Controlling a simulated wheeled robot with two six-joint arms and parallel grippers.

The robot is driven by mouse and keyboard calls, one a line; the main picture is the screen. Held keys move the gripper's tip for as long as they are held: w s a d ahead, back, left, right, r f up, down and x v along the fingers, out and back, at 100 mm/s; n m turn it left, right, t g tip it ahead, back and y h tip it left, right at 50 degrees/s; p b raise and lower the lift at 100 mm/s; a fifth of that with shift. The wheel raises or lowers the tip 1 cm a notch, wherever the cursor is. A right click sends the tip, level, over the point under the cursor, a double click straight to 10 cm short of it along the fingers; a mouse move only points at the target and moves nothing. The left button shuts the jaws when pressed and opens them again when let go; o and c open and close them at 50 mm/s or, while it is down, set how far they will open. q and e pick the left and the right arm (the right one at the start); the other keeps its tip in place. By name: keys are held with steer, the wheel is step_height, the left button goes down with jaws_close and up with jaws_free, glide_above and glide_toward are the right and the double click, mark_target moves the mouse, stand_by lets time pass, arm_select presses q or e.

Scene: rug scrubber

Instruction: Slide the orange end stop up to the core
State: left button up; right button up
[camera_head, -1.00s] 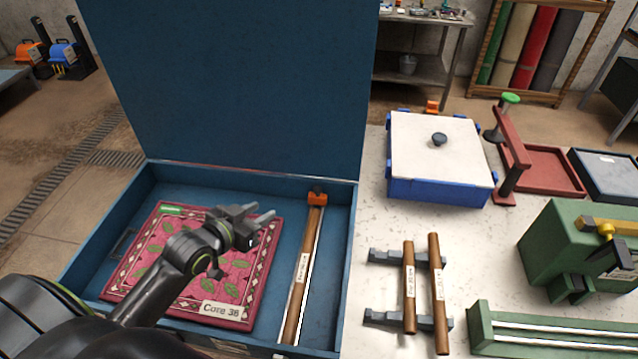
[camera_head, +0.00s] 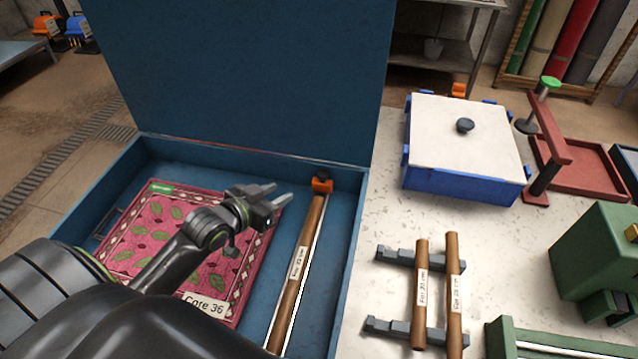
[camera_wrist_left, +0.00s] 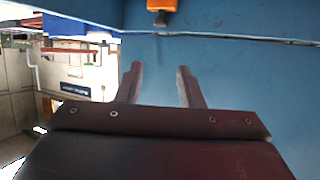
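The orange end stop (camera_head: 321,186) sits in the blue case, at the far end of a slim rail beside the case's back wall. It also shows at the top of the left wrist view (camera_wrist_left: 161,5). The brown core (camera_head: 300,262) lies along the rail with a white label, its far end close to the stop; I cannot tell if they touch. My left gripper (camera_head: 280,192) is open and empty, above the rug and left of the stop. Its two parted fingers show in the left wrist view (camera_wrist_left: 160,70), with the stop beyond them. My right gripper is not in view.
A patterned rug (camera_head: 135,225) marked Core 36 lies in the blue case, whose tall lid (camera_head: 240,75) stands open behind. Two spare cores (camera_head: 422,300) rest on grey supports on the table to the right. A blue box with a white lid (camera_head: 440,130) stands behind them.

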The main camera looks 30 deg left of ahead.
arm_select(q)
steer(key=f, duration=0.2)
glide_toward(320, 175)
steer(key=x, duration=0.8)
steer(key=shift+w+d+f+p, duration=0.15)
steer(key=shift+w+p, duration=0.2)
steer(key=shift+p, duration=0.05)
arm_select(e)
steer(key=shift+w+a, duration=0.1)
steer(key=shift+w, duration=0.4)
arm_select(q)
steer(key=shift+c, duration=0.2)
jaws_close()
